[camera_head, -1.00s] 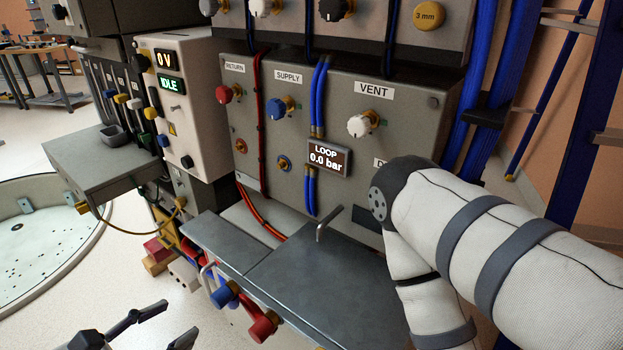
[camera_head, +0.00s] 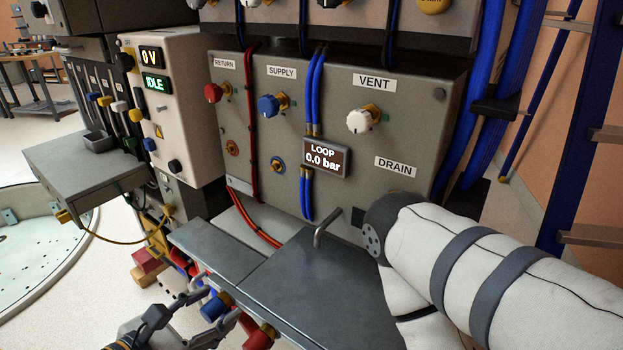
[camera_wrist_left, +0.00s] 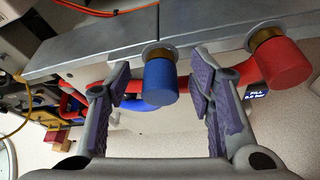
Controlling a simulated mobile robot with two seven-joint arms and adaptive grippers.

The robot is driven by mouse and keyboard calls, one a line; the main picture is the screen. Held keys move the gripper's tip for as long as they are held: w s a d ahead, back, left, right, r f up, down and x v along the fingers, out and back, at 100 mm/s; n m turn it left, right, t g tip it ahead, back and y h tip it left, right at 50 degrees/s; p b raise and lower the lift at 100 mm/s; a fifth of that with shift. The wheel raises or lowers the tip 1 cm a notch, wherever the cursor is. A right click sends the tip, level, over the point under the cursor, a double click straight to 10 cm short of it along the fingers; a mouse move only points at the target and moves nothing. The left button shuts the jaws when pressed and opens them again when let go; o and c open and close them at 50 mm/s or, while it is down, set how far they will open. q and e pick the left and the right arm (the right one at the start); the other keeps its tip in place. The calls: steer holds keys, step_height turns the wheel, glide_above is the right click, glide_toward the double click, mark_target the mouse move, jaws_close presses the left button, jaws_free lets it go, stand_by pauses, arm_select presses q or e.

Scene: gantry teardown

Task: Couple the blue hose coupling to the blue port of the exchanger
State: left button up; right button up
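The blue hose coupling (camera_head: 214,307) hangs at the front edge of the grey bench, and it shows large in the left wrist view (camera_wrist_left: 161,80). My left gripper (camera_head: 186,322) is at the bottom of the head view. In the left wrist view it is open (camera_wrist_left: 158,70), with one purple-padded finger on each side of the blue coupling and visible gaps to it. A blue-ringed port (camera_head: 278,164) is on the grey panel below the SUPPLY valve and looks empty. My right arm crosses the lower right; its gripper is out of view.
A red coupling (camera_head: 262,338) hangs beside the blue one, close to my left gripper's right finger. A red-ringed port (camera_head: 232,148) is left of the blue-ringed one. The display reads 0.0 bar.

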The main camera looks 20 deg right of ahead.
arm_select(q)
jaws_close()
steer(key=s+a, duration=0.3)
steer(key=a, duration=0.2)
steer(key=shift+s+a, duration=0.15)
steer(key=shift+a, duration=0.2)
stand_by(0.3)
